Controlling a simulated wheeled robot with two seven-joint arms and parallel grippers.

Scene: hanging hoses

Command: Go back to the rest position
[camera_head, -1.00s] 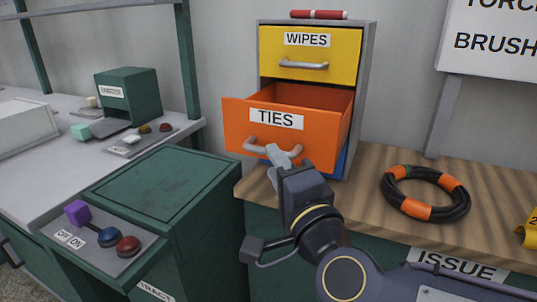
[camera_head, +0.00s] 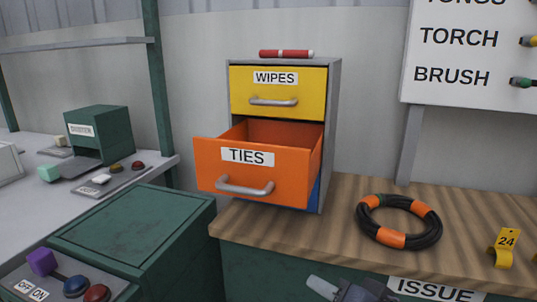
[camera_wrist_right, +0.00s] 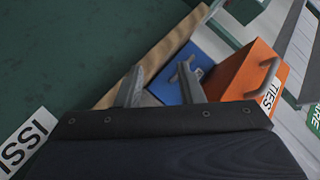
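The orange TIES drawer (camera_head: 207,165) stands pulled out of the cabinet (camera_head: 331,125), its grey handle (camera_head: 244,188) free. It also shows in the right wrist view (camera_wrist_right: 233,77), right of the fingers. My right gripper (camera_head: 322,287) is at the bottom edge of the head view, below and right of the drawer, in front of the counter and apart from the handle. In the right wrist view its two fingers (camera_wrist_right: 160,82) are spread with nothing held between them. My left gripper is not in view.
The yellow WIPES drawer (camera_head: 300,84) above is shut. A black and orange hose ring (camera_head: 391,240) and a yellow 24 tag (camera_head: 504,246) are on the wooden counter (camera_head: 300,230). A green cabinet (camera_head: 130,225) with a button panel (camera_head: 110,285) stands to the left.

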